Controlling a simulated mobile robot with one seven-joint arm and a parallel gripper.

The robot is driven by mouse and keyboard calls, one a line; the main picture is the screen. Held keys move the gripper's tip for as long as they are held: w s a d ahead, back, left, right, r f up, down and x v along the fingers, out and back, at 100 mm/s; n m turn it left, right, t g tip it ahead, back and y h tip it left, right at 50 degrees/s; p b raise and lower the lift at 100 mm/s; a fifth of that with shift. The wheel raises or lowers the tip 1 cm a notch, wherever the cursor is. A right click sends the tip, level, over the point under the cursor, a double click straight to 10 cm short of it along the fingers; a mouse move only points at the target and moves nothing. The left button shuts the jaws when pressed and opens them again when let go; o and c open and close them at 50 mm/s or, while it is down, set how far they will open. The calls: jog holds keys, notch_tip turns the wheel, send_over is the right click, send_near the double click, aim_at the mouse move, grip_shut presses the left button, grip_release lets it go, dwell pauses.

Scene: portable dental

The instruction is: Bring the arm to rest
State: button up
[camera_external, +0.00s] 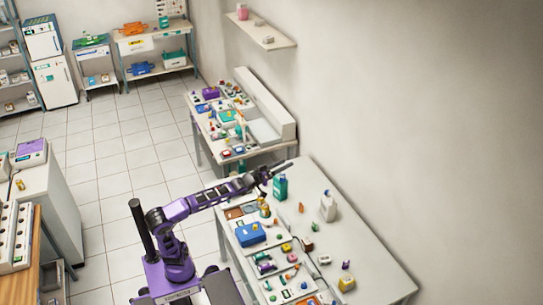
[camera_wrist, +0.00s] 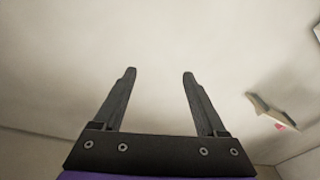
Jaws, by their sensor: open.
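My gripper (camera_external: 283,167) is at the arm's end, raised above the table beside a green bottle (camera_external: 280,187). In the wrist view my gripper (camera_wrist: 160,72) shows two dark fingers well apart, with nothing between them.
The near table (camera_external: 375,278) holds a blue box (camera_external: 250,234), a white bottle (camera_external: 328,206), a yellow item (camera_external: 346,283) and several small colourful pieces. A second cluttered table (camera_external: 277,148) stands behind it. A wall shelf (camera_external: 262,33) hangs above. Tiled floor lies open at left.

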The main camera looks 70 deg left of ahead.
jog(key=s+f+m+g+h+p, duration=0.2)
jog(key=s+f+m+g, duration=0.4)
jog(key=s+f+g, duration=0.7)
jog(key=s+f+h, duration=0.1)
jog(key=s+f, duration=1.3)
jog(key=s, duration=0.3)
jog(key=shift+s+a+m, duration=0.25)
jog(key=shift+a+m, duration=0.15)
jog(key=shift+r, duration=0.1)
